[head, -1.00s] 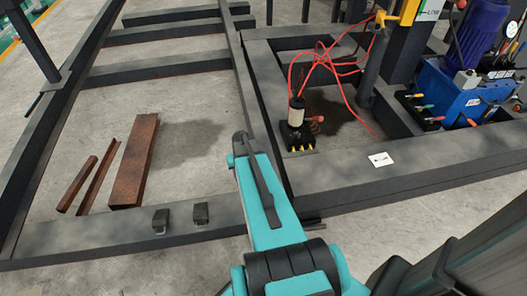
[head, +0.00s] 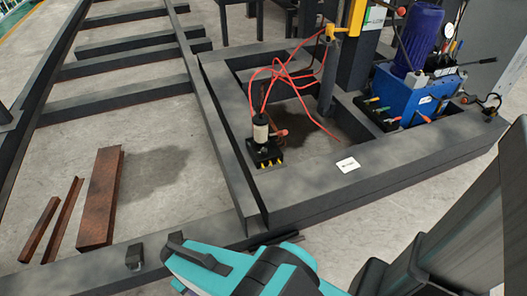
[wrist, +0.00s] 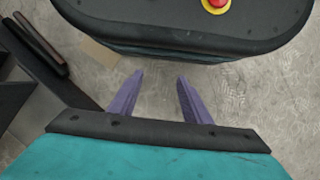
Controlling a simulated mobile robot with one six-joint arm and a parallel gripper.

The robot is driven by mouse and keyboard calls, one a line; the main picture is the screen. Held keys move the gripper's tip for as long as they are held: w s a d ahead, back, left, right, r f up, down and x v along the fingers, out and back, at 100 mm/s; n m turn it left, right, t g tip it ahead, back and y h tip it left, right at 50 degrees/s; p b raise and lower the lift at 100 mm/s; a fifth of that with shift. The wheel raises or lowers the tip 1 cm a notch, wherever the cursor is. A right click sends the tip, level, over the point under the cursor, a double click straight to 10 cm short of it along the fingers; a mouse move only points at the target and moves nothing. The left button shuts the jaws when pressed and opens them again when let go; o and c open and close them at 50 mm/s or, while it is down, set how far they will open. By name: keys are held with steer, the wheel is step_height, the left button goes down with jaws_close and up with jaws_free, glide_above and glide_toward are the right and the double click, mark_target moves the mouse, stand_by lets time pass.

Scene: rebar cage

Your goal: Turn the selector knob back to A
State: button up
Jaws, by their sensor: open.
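I cannot make out a selector knob or a letter A in either view. A blue hydraulic unit (head: 412,92) with several coloured levers stands at the right in the head view; its small parts are too small to read. A white plate (head: 348,165) with a small dark mark lies on the dark frame's front beam. My gripper (wrist: 160,80) shows in the wrist view with its two purple fingers apart and nothing between them. In the head view only my teal arm shows at the bottom, and the fingers are not visible.
A dark steel frame (head: 300,195) spans the floor. Several rusty steel pieces (head: 102,195) lie at the left. A yellow-topped post (head: 354,18) rises at the back. Bare concrete shows between beams.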

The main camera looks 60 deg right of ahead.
steer(key=s, duration=0.1)
steer(key=s+a, duration=0.1)
steer(key=s, duration=0.1)
steer(key=shift+a+f+n, duration=0.1)
steer(key=shift+a+n, duration=0.2)
steer(key=c, duration=0.3)
steer(key=shift+w, duration=0.1)
